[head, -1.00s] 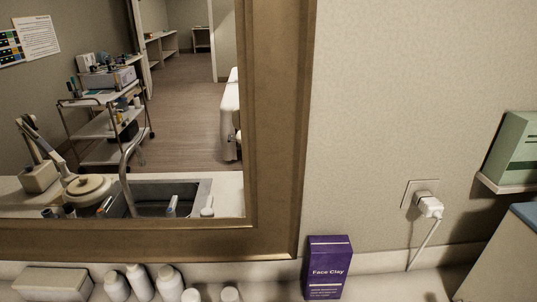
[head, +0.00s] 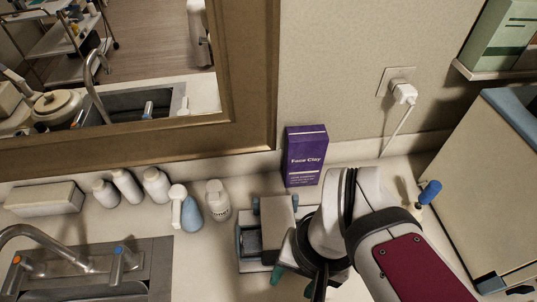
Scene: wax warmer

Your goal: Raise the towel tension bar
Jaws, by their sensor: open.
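My arm reaches in from the lower right of the head view, over the counter. My gripper (head: 292,282) is low in the picture and partly hidden by my own wrist. Two teal tips show there, apart, with nothing seen between them. A grey device (head: 262,228) with a blue-grey frame stands on the counter just left of my wrist, its right side covered by the arm. I cannot make out a towel tension bar for certain. It may be part of this device or hidden behind my arm.
A purple Face Clay box (head: 305,158) stands behind the arm. Several white bottles (head: 156,186) and a sink (head: 112,265) are to the left. A beige, blue-edged cabinet (head: 470,185) stands right. A blue-handled item (head: 430,191) is close to my arm.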

